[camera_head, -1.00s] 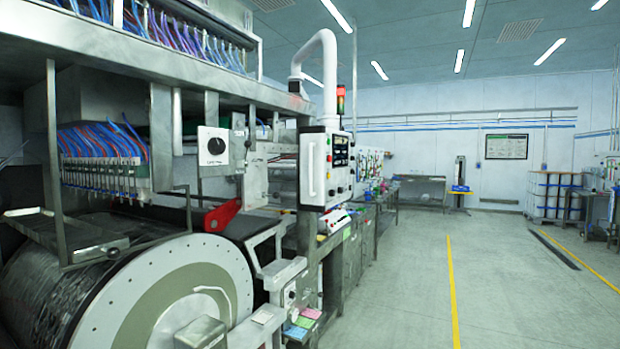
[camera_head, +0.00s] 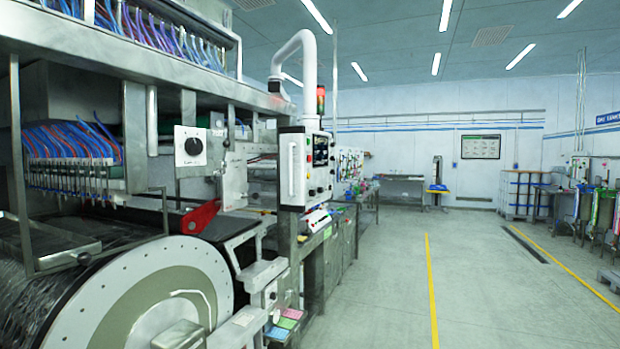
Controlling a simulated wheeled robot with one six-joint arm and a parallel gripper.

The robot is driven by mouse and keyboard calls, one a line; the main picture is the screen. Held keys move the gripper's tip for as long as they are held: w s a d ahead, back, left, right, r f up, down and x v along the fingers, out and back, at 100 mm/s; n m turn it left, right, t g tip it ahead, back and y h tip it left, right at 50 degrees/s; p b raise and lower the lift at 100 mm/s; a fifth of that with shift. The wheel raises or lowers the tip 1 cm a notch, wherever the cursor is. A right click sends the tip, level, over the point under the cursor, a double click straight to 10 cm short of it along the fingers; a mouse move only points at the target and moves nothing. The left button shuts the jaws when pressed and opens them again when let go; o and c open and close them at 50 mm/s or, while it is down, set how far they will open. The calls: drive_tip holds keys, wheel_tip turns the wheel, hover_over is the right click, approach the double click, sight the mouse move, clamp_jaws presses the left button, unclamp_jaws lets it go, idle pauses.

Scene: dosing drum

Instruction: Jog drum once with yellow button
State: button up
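The drum (camera_head: 150,300) is at the lower left, with a pale round end face and a dark glossy cylinder. A white control panel (camera_head: 306,167) hangs from a curved white arm in the middle, with a small display and several buttons too small to tell by colour. A small box with a black knob (camera_head: 190,146) is fixed to the machine frame above the drum. I cannot make out a yellow button for certain. My gripper is not in this view.
The grey floor (camera_head: 385,290) to the right of the machine is clear, with a yellow line (camera_head: 431,290) along it. A metal frame carries bundles of blue tubes (camera_head: 75,142) over the drum. Blue-banded drums (camera_head: 524,192) stand on a pallet at the back right.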

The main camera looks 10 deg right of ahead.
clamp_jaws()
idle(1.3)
